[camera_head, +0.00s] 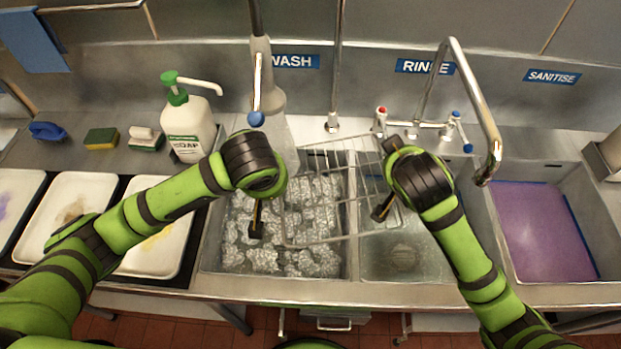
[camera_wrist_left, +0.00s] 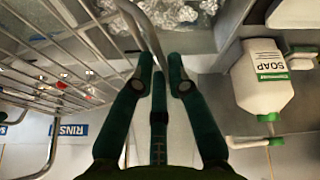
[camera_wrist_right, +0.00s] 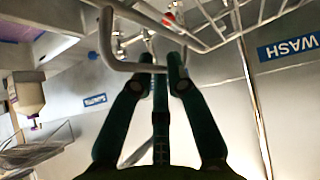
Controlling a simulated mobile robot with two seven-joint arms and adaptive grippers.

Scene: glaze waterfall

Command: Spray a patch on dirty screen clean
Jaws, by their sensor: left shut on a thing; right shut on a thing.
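The screen, a wire rack (camera_head: 345,238), is held tilted over the left and middle basins. It also shows in the left wrist view (camera_wrist_left: 62,48) and the right wrist view (camera_wrist_right: 215,36). My left gripper (camera_head: 258,218) is shut on a metal bar at the rack's left side. My right gripper (camera_head: 382,207) is shut on a bar at its right side. The spray head (camera_head: 268,85) hangs at the rack's upper left, with a pale translucent cone below it. I cannot make out dirt on the wires.
The left basin holds foam (camera_head: 262,260); the middle basin (camera_head: 405,258) has a drain. The right basin (camera_head: 545,235) holds purple liquid. A tap (camera_head: 488,125) arches over the right side. A soap bottle (camera_head: 188,130), sponges (camera_head: 101,138) and white trays (camera_head: 62,205) stand left.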

